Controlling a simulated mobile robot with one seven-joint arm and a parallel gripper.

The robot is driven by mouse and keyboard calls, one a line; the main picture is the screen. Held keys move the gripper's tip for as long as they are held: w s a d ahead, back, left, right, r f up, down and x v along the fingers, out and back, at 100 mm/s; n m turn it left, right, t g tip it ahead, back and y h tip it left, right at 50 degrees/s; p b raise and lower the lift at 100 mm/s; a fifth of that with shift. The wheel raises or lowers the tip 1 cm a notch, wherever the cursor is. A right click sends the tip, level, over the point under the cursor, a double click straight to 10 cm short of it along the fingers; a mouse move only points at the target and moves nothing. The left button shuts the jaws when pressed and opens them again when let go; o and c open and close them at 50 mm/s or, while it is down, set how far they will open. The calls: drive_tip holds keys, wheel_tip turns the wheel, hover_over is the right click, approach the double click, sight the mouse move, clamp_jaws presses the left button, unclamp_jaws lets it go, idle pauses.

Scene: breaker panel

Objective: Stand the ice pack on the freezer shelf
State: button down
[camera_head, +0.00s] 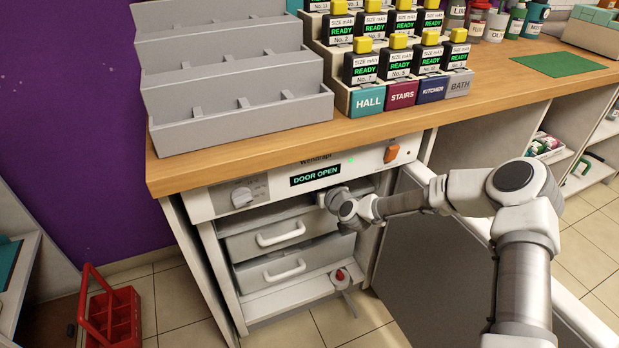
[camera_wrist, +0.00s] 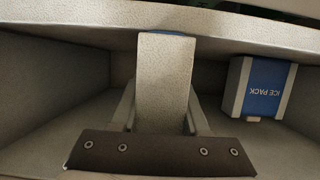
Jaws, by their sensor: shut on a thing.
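The freezer (camera_head: 225,203) is under the wooden counter with its door (camera_head: 437,270) open and its display reading DOOR OPEN. My gripper (camera_wrist: 160,112) is shut on a pale speckled block with a blue edge, the held ice pack (camera_wrist: 164,75), inside the freezer's upper compartment. The held pack's label is hidden. A second ice pack (camera_wrist: 263,88), white with a blue label that reads upside down, is at the right of the wrist view, apart from the held one. In the head view my gripper is at the upper shelf opening and the pack is hidden.
Two drawers with white handles, an upper one (camera_head: 268,240) and a lower one (camera_head: 305,258), are below the opening. A red-topped item (camera_head: 341,275) is near the freezer's bottom right. A red caddy (camera_head: 112,312) stands on the floor at left. Speckled compartment walls closely surround my gripper.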

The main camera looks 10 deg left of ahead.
drive_tip(key=w+a, duration=0.1)
drive_tip(key=w, duration=0.1)
drive_tip(key=w+a+b, duration=0.1)
drive_tip(key=w+a, duration=0.1)
drive_tip(key=shift+w+f+b, duration=0.1)
drive_tip(key=shift+b, duration=0.2)
drive_tip(key=shift+c, duration=2)
unclamp_jaws()
